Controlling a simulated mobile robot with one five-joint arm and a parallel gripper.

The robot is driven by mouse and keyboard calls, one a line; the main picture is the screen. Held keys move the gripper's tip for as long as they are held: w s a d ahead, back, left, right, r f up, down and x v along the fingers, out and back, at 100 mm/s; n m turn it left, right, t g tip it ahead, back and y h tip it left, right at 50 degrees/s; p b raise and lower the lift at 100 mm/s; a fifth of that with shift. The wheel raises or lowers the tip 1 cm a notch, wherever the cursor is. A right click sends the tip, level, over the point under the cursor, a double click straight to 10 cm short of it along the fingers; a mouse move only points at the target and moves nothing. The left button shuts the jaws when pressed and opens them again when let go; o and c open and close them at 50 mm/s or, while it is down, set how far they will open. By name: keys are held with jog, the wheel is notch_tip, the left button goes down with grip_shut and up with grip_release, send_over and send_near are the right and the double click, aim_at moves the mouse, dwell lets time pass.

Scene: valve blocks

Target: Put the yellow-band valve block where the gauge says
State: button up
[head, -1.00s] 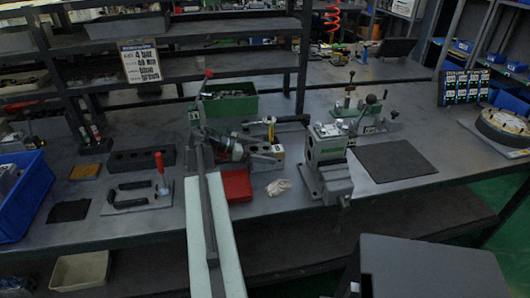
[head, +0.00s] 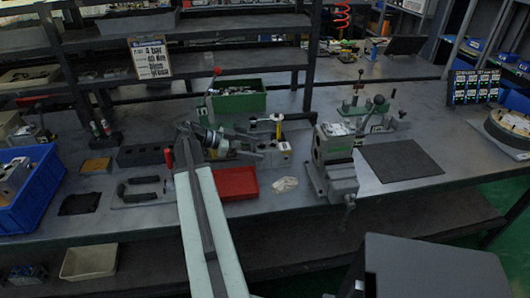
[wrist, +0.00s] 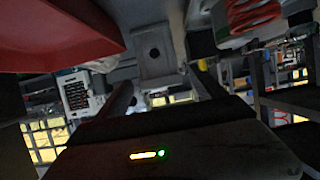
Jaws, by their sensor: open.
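My gripper (wrist: 160,82) is open in the wrist view, its two dark fingers apart with nothing held between them. A grey block with a round hole (wrist: 155,50) lies beyond the fingertips. In the head view a grey block with holes (head: 277,153) stands on the bench beside the red tray; I cannot make out a yellow band on it. Grey blocks (head: 14,176) also lie in the blue bin.
A red tray (head: 236,184) and a crumpled cloth (head: 284,184) lie near the front edge. A vise (head: 334,165) stands right of them. A dark mat (head: 400,161) is bare. The blue bin (head: 42,190) and a green box (head: 240,97) hold parts.

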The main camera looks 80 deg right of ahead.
aim_at(272, 152)
jog(key=shift+b+x, duration=0.5)
jog(key=shift+x, duration=0.5)
jog(key=shift+s+d+f, duration=0.15)
jog(key=shift+s, duration=0.15)
jog(key=b+x, duration=0.1)
jog(key=x, duration=0.1)
jog(key=b+x, duration=0.1)
jog(key=x, duration=0.1)
jog(key=shift+s+d+f, duration=0.15)
jog(key=shift+s+f, duration=0.05)
jog(key=shift+f, duration=0.25)
jog(key=shift+s+d, duration=0.1)
jog(key=shift+s, duration=0.05)
jog(key=shift+r, duration=0.15)
grip_shut()
